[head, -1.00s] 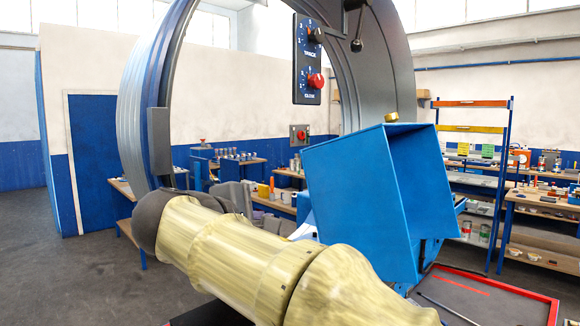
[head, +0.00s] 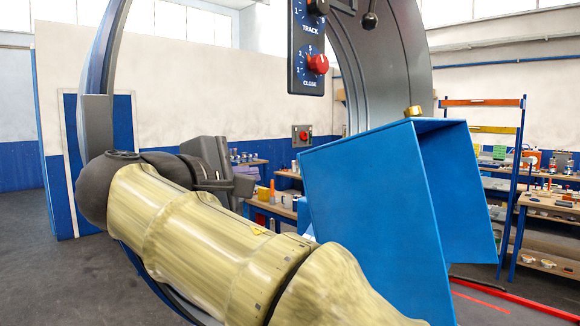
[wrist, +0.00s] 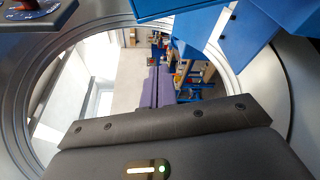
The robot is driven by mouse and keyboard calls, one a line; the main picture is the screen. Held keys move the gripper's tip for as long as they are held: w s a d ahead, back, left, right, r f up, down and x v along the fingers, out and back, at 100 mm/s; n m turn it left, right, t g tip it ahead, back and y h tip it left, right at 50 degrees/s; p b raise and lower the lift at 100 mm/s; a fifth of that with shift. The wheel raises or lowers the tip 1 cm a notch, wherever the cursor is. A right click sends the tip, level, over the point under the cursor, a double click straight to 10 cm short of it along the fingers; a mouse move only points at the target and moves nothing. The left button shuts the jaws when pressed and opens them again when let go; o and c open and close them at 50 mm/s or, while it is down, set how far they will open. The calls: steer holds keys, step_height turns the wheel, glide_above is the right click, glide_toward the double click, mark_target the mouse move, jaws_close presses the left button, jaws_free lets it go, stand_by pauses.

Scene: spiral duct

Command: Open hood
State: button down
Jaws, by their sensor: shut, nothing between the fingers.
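The blue hood (head: 375,195) is a large angular box with an open right side, right of centre in the head view. A brass knob (head: 413,111) sits on its top edge. I cannot tell whether any part of it stands open. Blue panels (wrist: 205,25) that look like part of it show at the top of the wrist view. My gripper (head: 242,186) is dark grey, shut and empty. It is left of the hood and apart from it, inside the big grey ring. Its closed fingers show in the wrist view (wrist: 156,82).
The big grey ring (head: 385,75) stands around my arm. A control panel (head: 308,45) marked TRACK and CLOSE, with a red knob, hangs at the top. Shelves (head: 483,103) and benches stand behind at the right. A red-edged area (head: 515,297) lies at the lower right.

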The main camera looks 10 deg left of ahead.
steer(key=w+d+p, duration=0.3)
steer(key=w+d, duration=0.3)
steer(key=shift+w+p, duration=0.15)
steer(key=shift+p, duration=0.15)
stand_by(0.8)
steer(key=shift+r, duration=0.15)
steer(key=shift+s+b, duration=0.2)
steer(key=shift+b, duration=0.1)
